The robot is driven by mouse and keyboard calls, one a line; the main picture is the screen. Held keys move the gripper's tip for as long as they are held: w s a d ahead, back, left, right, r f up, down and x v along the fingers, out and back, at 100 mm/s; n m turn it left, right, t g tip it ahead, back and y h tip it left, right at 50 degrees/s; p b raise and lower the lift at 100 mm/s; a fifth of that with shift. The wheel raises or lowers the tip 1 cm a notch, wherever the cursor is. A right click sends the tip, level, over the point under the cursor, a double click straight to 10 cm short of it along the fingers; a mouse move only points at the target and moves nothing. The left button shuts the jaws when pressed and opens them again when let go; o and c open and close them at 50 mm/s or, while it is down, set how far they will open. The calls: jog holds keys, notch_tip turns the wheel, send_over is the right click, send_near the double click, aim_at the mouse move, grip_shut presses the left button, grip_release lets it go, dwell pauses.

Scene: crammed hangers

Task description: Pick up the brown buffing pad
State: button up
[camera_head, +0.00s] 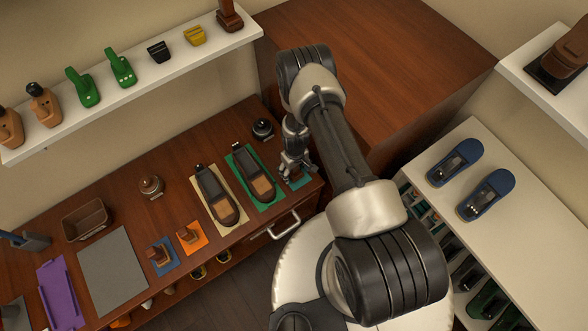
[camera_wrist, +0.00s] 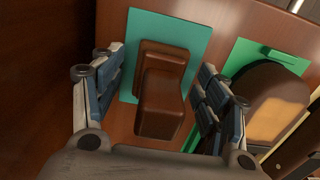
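A brown block with a stepped, rounded shape, which looks like the buffing pad (camera_wrist: 163,92), sits on a teal mat (camera_wrist: 198,30) in the wrist view. My gripper (camera_wrist: 148,100) is open, with one finger on each side of the brown block and visible gaps between. In the head view my gripper (camera_head: 294,168) points down over the teal mat (camera_head: 301,182) at the right end of the brown counter. There the brown block is mostly hidden behind the gripper.
A dark shoe-like tool on a green mat (camera_head: 270,198) lies close left of my gripper, with another on a yellow mat (camera_head: 204,210). Small brown pieces stand on orange (camera_head: 203,246) and blue mats (camera_head: 174,267). A tall brown cabinet (camera_head: 420,60) is behind my arm.

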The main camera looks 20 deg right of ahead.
jog(key=c, duration=1.2)
jog(key=shift+o, duration=0.2)
notch_tip(320, 180, up, 20)
jog(key=p, duration=0.5)
jog(key=shift+p, duration=0.4)
jog(key=o, duration=0.6)
jog(key=c, duration=0.4)
